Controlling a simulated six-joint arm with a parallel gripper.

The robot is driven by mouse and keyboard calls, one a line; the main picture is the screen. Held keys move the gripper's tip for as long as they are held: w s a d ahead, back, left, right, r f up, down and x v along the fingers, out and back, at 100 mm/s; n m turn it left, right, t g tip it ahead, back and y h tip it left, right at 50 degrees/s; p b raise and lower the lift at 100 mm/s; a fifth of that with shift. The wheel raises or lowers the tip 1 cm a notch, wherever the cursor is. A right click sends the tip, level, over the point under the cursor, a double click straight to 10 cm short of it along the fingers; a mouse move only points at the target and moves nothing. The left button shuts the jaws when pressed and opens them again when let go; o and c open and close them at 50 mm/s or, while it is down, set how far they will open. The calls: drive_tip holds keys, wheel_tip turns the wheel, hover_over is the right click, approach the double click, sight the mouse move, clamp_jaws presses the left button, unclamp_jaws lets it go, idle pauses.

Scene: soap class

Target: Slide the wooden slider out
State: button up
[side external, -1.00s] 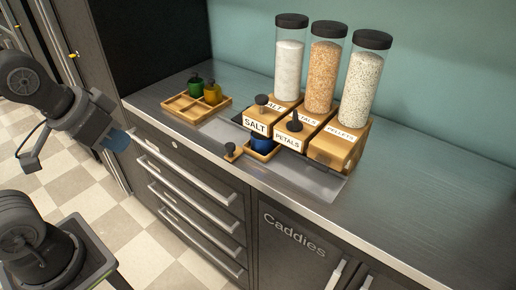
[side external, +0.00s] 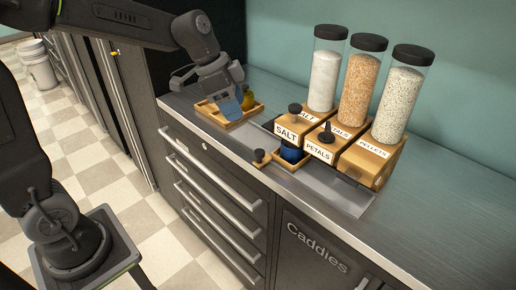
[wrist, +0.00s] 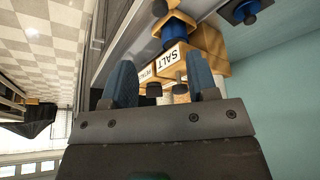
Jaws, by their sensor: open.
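Three wooden dispenser bases with clear tubes stand on the counter; the front labels read SALT (side external: 286,134) and PETALS (side external: 318,151). A small wooden piece with a black knob (side external: 260,156) lies in front of them, beside a wooden holder with a dark blue jar (side external: 291,153). I take this knobbed piece for the wooden slider. My gripper (side external: 232,108) is over the wooden tray at the left, apart from the slider, its blue fingers spread and empty. In the wrist view the SALT base (wrist: 174,57) shows beyond the fingers, with a black knob (wrist: 160,8) near the top.
The divided wooden tray (side external: 247,116) holds an amber bottle (side external: 248,98), partly behind my gripper. The PELLETS base (side external: 366,163) stands at the right. A metal plate (side external: 335,192) lies along the front. The counter is clear at the far right.

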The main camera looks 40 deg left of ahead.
sight(259, 151)
drive_tip(key=x, duration=1.3)
drive_tip(key=shift+w+d+f, duration=0.1)
drive_tip(key=shift+f, duration=0.25)
drive_tip(key=shift+c, duration=0.2)
clamp_jaws()
